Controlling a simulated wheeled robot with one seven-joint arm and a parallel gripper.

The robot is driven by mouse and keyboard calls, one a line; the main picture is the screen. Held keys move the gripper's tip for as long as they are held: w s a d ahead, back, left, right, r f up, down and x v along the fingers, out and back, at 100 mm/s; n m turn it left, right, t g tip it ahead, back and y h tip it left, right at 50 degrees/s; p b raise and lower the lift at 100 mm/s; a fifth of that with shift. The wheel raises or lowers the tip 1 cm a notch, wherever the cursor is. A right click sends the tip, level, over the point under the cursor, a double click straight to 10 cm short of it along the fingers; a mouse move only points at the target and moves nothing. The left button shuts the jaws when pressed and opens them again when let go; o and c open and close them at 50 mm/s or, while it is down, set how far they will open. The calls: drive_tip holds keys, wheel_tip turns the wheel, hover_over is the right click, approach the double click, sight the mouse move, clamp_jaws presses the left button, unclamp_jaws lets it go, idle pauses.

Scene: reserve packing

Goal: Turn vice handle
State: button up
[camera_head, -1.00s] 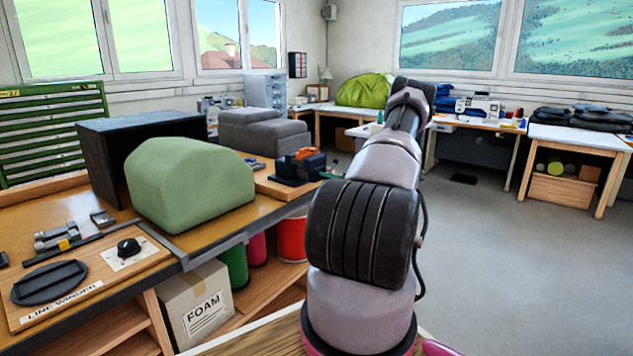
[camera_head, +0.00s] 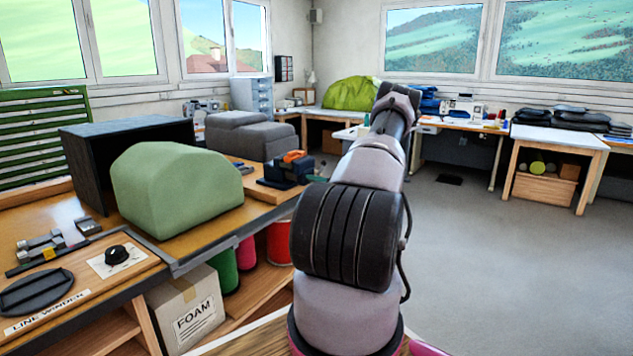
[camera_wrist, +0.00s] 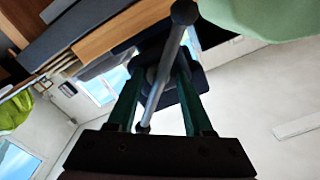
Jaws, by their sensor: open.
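The vice (camera_head: 287,170) is a small dark blue body with orange on top, standing on a wooden board at the far right end of the workbench. In the wrist view its handle (camera_wrist: 167,62) is a grey bar with a dark knob at its upper end. My gripper (camera_wrist: 156,85) is open, its two green fingers on either side of the bar in the picture. I cannot tell whether either finger touches it. The dark vice body (camera_wrist: 185,88) shows behind the fingers. In the head view my arm hides most of the gripper.
A green foam block (camera_head: 175,188) stands on the bench left of the vice, before a dark open box (camera_head: 95,160). A line winder board (camera_head: 120,278) lies nearer. Grey cushions (camera_head: 250,138) are behind. A foam carton (camera_head: 190,310) sits below. Floor at right is clear.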

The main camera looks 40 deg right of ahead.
drive_tip(key=shift+d+f, duration=0.1)
idle(0.4)
drive_tip(key=shift+s, duration=0.2)
drive_tip(key=v, duration=1)
drive_tip(key=shift+s, duration=0.15)
drive_tip(key=shift+d, duration=0.1)
